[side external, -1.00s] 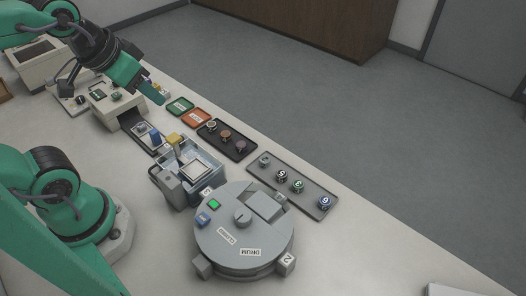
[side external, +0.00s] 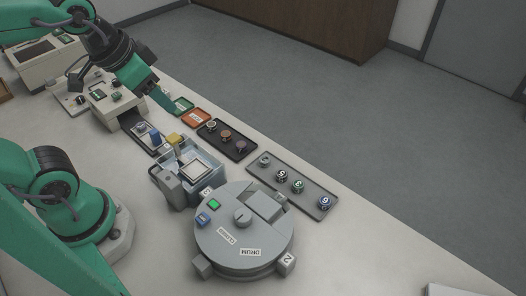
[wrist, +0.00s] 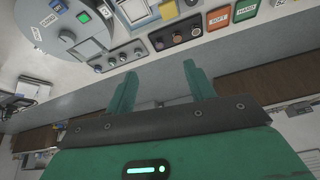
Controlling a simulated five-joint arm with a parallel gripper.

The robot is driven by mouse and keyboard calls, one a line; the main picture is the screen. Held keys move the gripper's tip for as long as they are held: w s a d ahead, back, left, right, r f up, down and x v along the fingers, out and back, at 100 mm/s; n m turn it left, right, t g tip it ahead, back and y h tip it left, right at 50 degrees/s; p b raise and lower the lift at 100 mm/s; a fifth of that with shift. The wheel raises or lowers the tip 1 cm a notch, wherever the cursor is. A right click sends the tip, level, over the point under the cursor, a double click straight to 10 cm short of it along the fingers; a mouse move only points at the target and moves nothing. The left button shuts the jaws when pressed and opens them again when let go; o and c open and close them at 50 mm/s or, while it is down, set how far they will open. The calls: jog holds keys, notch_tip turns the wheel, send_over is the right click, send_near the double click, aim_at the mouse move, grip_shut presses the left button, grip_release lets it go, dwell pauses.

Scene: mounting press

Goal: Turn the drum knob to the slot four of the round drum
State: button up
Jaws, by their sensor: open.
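The round grey drum (side external: 215,246) stands on the bench at the lower middle of the side view. The drum knob (side external: 242,217) is a small grey dial on its top, beside a raised square block (side external: 265,206). A label with a 2 (side external: 287,261) shows on a tab at the drum's lower right. In the wrist view the drum (wrist: 40,20) is at the upper left, partly cut off. My gripper (side external: 168,106) is well apart from the drum, up and to its left, above the bench. In the wrist view my gripper (wrist: 158,80) is open with nothing between its fingers.
A grey tray (side external: 313,213) with several numbered pucks lies right of the drum. A dark tray (side external: 240,155) with round pieces, and orange (side external: 196,117) and green (side external: 180,106) trays lie farther back. A press box (side external: 177,187) stands beside the drum.

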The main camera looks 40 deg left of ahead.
jog(key=w+d+f+m+g, duration=0.1)
jog(key=d+f+m, duration=0.1)
jog(key=d+m, duration=0.3)
jog(key=w+d+f+m+g, duration=0.2)
jog(key=d+m, duration=0.2)
jog(key=d, duration=0.2)
jog(key=m+g, duration=0.2)
jog(key=m, duration=0.5)
send_over(243, 215)
notch_tip(243, 215, down, 6)
jog(key=shift+r, duration=0.1)
jog(key=shift+f, duration=3.9)
grip_shut()
